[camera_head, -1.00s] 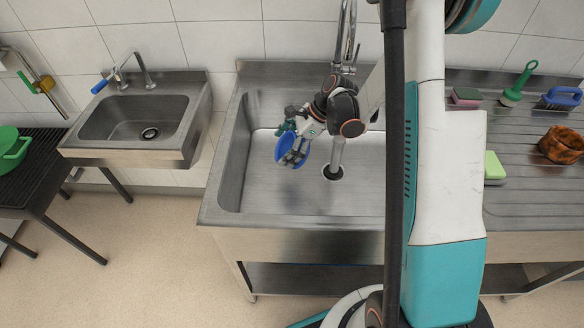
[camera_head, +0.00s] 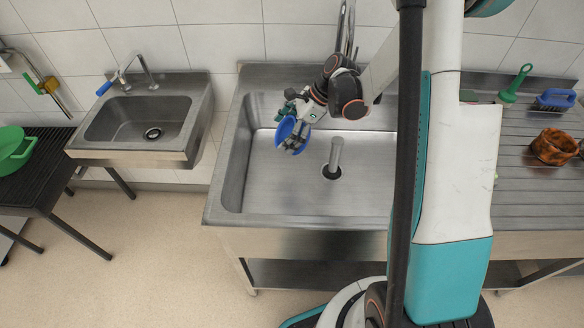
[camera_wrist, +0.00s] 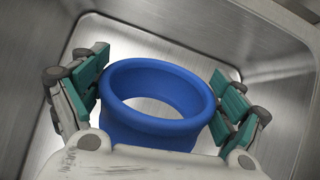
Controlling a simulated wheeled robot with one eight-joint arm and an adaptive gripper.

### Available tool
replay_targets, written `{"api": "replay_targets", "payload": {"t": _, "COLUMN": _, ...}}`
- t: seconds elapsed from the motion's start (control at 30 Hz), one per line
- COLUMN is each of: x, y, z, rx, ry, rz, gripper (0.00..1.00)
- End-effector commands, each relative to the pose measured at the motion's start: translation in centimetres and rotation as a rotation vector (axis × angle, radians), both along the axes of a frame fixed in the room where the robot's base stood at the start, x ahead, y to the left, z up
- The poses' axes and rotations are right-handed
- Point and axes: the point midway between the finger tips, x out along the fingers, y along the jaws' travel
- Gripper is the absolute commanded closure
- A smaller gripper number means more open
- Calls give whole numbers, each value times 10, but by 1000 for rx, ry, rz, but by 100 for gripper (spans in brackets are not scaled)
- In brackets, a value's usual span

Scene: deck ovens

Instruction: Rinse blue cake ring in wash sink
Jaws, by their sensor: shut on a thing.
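The blue cake ring (camera_head: 284,129) is in my gripper (camera_head: 292,128), over the left part of the large wash sink (camera_head: 262,195). In the wrist view the ring (camera_wrist: 152,127) sits between the two teal-padded fingers of my gripper (camera_wrist: 160,97), its open round end toward the camera. The fingers are on opposite sides of the ring. The sink basin's metal floor and walls (camera_wrist: 150,45) show behind it. A standing drain pipe (camera_head: 336,157) rises from the basin to the right of the gripper. The tap (camera_head: 346,30) is behind my arm, partly hidden, and no water is visible.
A smaller sink (camera_head: 135,122) with a blue-handled tap is at left. A rack with a green bowl (camera_head: 14,150) stands far left. On the right drainboard are a green brush (camera_head: 513,88), a blue brush (camera_head: 556,99) and a brown ring (camera_head: 556,146). My arm hides part of the drainboard.

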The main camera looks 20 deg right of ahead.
Motion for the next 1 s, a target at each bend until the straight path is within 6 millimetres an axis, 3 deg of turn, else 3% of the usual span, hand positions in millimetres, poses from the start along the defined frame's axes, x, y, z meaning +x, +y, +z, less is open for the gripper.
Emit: {"api": "replay_targets", "payload": {"t": 1.0, "x": 0, "y": 0, "z": 74, "rx": 0, "ry": 0, "rz": 0, "gripper": 38}}
